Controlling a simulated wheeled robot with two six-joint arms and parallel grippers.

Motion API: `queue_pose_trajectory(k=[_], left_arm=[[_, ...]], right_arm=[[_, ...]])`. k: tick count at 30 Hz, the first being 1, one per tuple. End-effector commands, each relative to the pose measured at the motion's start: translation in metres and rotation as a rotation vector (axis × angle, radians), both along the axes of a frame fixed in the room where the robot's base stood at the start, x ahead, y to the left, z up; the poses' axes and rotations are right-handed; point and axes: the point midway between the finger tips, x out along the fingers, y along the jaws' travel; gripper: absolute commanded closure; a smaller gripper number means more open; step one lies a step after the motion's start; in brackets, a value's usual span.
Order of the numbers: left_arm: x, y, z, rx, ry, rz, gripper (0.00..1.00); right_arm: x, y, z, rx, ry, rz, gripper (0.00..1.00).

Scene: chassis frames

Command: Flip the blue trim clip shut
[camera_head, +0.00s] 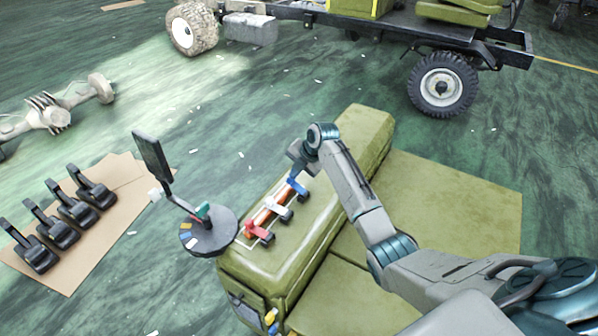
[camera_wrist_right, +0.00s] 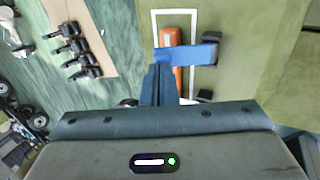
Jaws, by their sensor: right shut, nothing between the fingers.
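The blue trim clip (camera_head: 298,186) is on the olive padded block, at the far end of a row with a white clip (camera_head: 279,213) and a red clip (camera_head: 257,231). In the right wrist view the blue clip (camera_wrist_right: 190,54) reaches left from its black base (camera_wrist_right: 211,47) across an orange bar (camera_wrist_right: 178,78). I cannot tell whether it is fully down. My right gripper (camera_head: 293,172) is shut and empty, close to the blue clip. Its fingertips (camera_wrist_right: 159,68) overlap the clip's left end in the wrist view; contact is unclear. My left gripper is out of view.
A round dark stand (camera_head: 208,236) with an upright black panel (camera_head: 152,160) is left of the block (camera_head: 357,135). Black pedal-like parts (camera_head: 75,209) lie on cardboard at far left. A vehicle chassis (camera_head: 400,35) stands behind. Green floor between is mostly clear.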

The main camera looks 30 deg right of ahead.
Motion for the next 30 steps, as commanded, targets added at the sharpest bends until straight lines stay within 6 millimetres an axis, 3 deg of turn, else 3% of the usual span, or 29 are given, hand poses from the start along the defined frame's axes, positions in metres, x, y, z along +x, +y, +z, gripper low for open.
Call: queue_pose_trajectory(k=[5, 18, 30], left_arm=[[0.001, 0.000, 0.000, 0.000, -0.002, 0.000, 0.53], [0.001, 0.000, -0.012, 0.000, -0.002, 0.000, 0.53], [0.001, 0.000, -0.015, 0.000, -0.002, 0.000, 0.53]], right_arm=[[0.012, 0.009, -0.003, -0.064, 0.112, 0.002, 1.00], [0.031, 0.018, -0.020, -0.064, 0.109, 0.000, 1.00], [0.035, 0.021, -0.026, -0.064, 0.109, 0.000, 1.00]])
